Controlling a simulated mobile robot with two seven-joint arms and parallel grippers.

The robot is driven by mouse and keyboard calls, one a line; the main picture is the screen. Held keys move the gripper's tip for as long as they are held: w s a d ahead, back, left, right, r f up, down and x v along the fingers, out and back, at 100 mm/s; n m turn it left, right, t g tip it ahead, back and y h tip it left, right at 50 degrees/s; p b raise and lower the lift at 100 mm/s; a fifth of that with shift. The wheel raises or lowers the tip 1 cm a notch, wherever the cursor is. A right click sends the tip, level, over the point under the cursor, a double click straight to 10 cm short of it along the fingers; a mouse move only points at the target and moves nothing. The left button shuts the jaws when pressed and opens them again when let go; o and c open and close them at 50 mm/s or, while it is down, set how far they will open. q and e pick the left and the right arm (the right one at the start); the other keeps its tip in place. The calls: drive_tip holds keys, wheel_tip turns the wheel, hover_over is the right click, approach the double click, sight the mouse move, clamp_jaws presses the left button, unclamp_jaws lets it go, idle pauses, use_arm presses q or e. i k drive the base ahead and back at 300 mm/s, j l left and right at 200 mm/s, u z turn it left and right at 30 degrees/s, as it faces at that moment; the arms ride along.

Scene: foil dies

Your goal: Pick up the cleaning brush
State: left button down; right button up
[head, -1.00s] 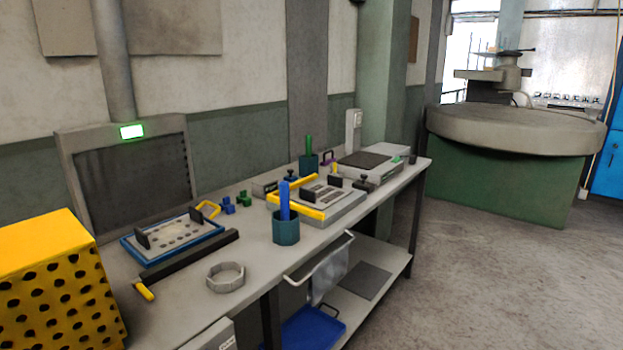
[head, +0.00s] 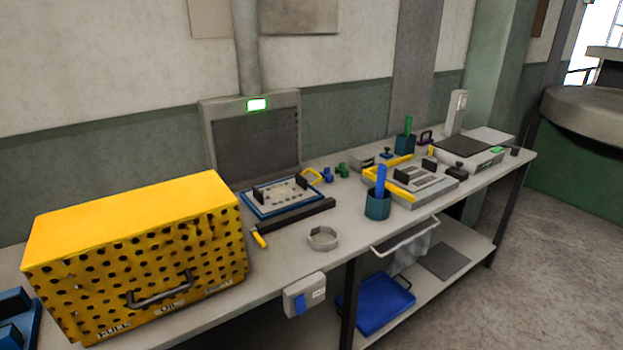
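No brush bristles can be made out, so I cannot tell for sure which thing is the cleaning brush. A blue upright handle (head: 381,180) stands in a teal cup (head: 377,207) near the bench's front edge. A green upright handle (head: 408,125) stands in a second dark teal cup (head: 404,145) farther back. A short yellow handle (head: 259,239) lies by the left end of a dark bar (head: 296,215). Neither of my grippers is in view.
A yellow perforated box (head: 135,245) fills the bench's left part. A blue-edged plate (head: 285,198), a grey ring (head: 322,239) and a yellow-handled grey die (head: 425,182) lie on the bench (head: 345,217). A blue tray (head: 378,300) sits on the lower shelf. Floor is clear at right.

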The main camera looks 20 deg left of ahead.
sight(380, 177)
drive_tip(key=i+l+u, duration=0.3)
drive_tip(key=i+l, duration=0.45)
drive_tip(key=i+l+u, duration=0.3)
drive_tip(key=i+l, duration=0.45)
drive_tip(key=l, duration=0.15)
drive_tip(key=k+l+u, duration=0.25)
drive_tip(key=i+j+z, duration=0.2)
drive_tip(key=i+l, duration=0.05)
drive_tip(key=i, duration=0.05)
